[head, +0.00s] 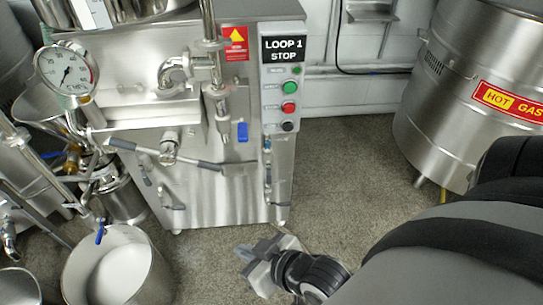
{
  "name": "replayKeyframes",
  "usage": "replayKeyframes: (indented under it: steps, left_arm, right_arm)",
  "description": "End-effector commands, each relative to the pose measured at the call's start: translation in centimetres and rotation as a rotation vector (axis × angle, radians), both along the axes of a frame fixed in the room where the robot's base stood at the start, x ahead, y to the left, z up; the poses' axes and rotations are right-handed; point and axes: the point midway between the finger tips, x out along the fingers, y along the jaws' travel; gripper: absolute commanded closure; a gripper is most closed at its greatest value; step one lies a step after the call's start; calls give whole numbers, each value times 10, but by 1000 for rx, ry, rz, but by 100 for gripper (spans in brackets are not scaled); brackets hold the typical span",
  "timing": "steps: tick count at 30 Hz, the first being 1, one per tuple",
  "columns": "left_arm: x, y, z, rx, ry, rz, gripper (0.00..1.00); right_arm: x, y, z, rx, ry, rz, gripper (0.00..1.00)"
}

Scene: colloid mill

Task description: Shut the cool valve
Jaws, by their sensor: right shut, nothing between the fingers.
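Several blue valve handles show on the steel mill (225,190). One blue handle (242,131) hangs upright on the front panel, left of the button box. Another small blue handle (99,234) is at the lower left, above a steel pot. A third blue lever (52,155) sits among the pipes at the left. No label tells me which is the cool valve. My right gripper (243,255) is low over the floor in front of the mill, its jaws shut and empty, well apart from every handle. My left gripper is not in view.
The button box (285,90) reads LOOP 1 STOP. A pressure gauge (66,70) stands at the upper left. A pot with white contents (168,285) stands at the lower left. A "HOT GAS" drum (440,150) is at the right. The floor (350,170) between is clear.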

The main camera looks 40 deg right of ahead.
Motion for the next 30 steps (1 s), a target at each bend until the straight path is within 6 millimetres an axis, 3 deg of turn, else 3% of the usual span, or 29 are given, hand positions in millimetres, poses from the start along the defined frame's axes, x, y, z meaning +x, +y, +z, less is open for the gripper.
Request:
replayKeyframes:
  steps: [5, 8, 11, 15, 18, 23, 30]
  left_arm:
    - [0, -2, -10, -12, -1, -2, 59]
    - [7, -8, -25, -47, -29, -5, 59]
    - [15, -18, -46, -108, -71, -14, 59]
    - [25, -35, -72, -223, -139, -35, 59]
    - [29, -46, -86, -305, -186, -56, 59]
    - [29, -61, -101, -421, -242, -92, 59]
    - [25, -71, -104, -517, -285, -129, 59]
  right_arm:
    - [3, -4, -15, -39, -7, 13, 100]
    - [13, -15, -48, -147, -32, 33, 100]
    - [32, -36, -97, -330, -82, 62, 100]
    - [69, -76, -160, -661, -181, 94, 100]
    - [96, -104, -190, -904, -263, 101, 100]
    - [133, -138, -215, -1242, -392, 93, 100]
    - [159, -159, -217, -1523, -511, 72, 100]
